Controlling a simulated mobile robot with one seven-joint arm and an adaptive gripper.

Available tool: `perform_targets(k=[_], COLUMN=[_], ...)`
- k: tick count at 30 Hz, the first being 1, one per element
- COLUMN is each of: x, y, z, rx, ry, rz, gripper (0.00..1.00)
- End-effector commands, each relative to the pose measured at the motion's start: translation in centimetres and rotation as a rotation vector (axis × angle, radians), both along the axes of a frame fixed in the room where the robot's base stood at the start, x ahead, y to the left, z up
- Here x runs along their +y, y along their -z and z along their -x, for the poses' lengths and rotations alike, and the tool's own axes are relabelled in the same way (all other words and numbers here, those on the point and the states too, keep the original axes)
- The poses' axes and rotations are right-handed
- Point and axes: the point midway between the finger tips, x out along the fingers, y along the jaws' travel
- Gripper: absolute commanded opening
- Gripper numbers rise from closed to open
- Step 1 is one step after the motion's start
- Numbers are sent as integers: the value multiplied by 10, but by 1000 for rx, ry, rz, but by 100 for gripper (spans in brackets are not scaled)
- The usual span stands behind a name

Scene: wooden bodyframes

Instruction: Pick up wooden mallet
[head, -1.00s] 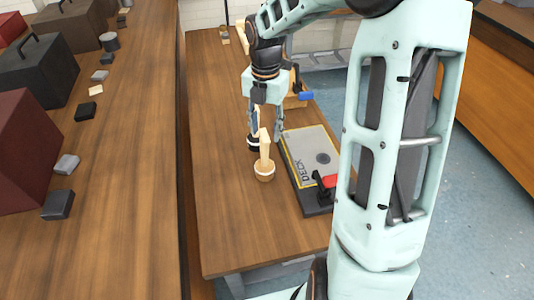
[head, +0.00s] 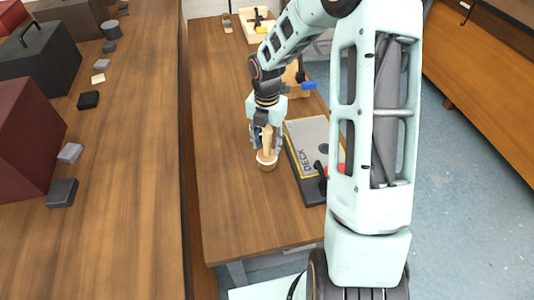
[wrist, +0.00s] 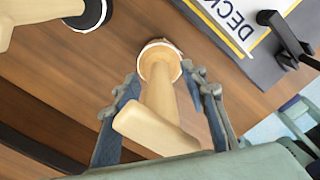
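The wooden mallet stands upright on the table, its pale-banded wooden head (head: 267,165) down and its handle up. In the wrist view its handle (wrist: 163,105) rises between the fingers towards the camera. My gripper (head: 267,143) is open and comes down over it, one finger on each side of the handle. In the wrist view gaps show between the handle and both fingers of my gripper (wrist: 165,95). A similar tool with a black head (wrist: 95,12) stands beside it at the upper left; my gripper hides it in the head view.
A wooden box with a blue part (head: 302,87) stands behind. The table (head: 230,215) is clear to the left and in front.

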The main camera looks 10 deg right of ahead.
Motion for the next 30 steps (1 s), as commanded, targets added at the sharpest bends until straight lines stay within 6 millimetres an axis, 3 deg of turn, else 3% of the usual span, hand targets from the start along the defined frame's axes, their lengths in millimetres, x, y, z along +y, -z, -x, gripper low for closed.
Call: perform_targets(k=[5, 16, 30], x=[0, 0, -1], y=[0, 0, -12], z=[0, 0, -1], rx=[0, 0, -2], ry=[1, 1, 2], rz=[0, 0, 0], gripper=[40, 0, 0])
